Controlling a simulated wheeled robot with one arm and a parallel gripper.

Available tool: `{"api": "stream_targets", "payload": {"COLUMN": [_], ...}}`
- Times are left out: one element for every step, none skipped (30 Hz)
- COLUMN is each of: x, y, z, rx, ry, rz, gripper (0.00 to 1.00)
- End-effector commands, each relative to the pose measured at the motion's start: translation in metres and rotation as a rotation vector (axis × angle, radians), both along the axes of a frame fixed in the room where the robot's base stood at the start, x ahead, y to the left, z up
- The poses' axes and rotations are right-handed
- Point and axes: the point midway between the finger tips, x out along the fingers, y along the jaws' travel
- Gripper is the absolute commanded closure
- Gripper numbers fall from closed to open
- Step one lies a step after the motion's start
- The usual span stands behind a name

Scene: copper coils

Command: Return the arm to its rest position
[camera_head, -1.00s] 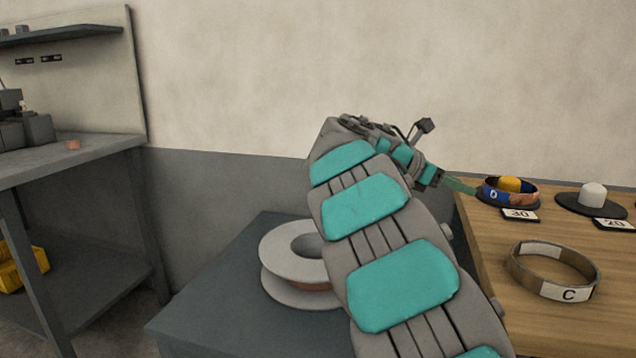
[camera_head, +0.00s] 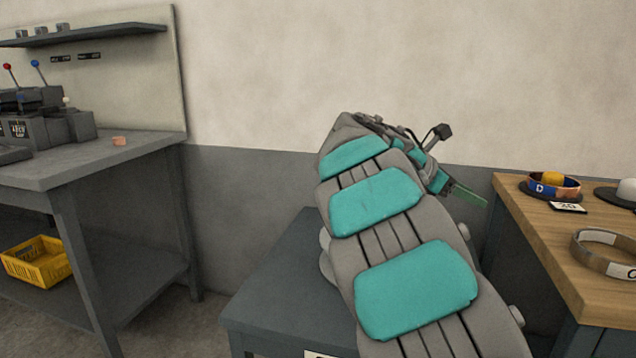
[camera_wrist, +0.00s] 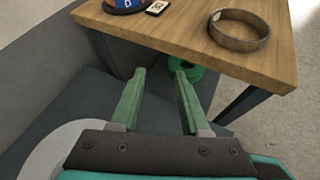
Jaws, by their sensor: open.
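My gripper (camera_wrist: 158,102) is open and empty in the wrist view, its two green fingers apart with nothing between them. In the head view my gripper (camera_head: 466,195) shows only in part at the end of my arm, just left of the wooden table (camera_head: 540,225). My arm is stretched forward across the middle of the head view and hides much of the dark grey table (camera_head: 270,290) behind it. A pale spool (camera_head: 325,262) on that grey table is mostly hidden by my arm; its pale disc also shows in the wrist view (camera_wrist: 52,150).
The wooden table holds a coil marked D (camera_head: 552,188) and a ring marked C (camera_head: 605,250). A green round thing (camera_wrist: 190,68) is below its edge. A grey workbench (camera_head: 100,160) stands left, with a yellow crate (camera_head: 40,262) underneath. Floor shows between the tables.

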Motion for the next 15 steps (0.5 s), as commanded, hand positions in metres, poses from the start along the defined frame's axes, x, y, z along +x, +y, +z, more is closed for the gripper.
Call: {"api": "stream_targets", "payload": {"x": [-0.007, -0.012, -0.018, -0.023, -0.028, -0.035, -0.041, -0.047, -0.057, -0.064, -0.072, -0.083, -0.093, -0.104, -0.119], "y": [-0.002, -0.004, -0.006, -0.007, -0.008, -0.010, -0.011, -0.013, -0.015, -0.015, -0.016, -0.017, -0.017, -0.017, -0.016], "z": [-0.001, -0.003, -0.006, -0.008, -0.010, -0.014, -0.017, -0.021, -0.025, -0.029, -0.032, -0.039, -0.045, -0.051, -0.060], "rx": [0.017, 0.029, 0.046, 0.060, 0.074, 0.095, 0.113, 0.131, 0.155, 0.177, 0.198, 0.229, 0.256, 0.285, 0.331], "ry": [-0.016, -0.026, -0.041, -0.054, -0.066, -0.086, -0.101, -0.115, -0.135, -0.153, -0.174, -0.200, -0.220, -0.243, -0.279], "rz": [-0.018, -0.030, -0.047, -0.061, -0.077, -0.098, -0.115, -0.134, -0.161, -0.184, -0.206, -0.241, -0.271, -0.305, -0.353], "gripper": [0.54, 0.54, 0.54, 0.54, 0.54, 0.54, 0.54, 0.54, 0.54, 0.54, 0.54, 0.54, 0.54, 0.54, 0.54]}}
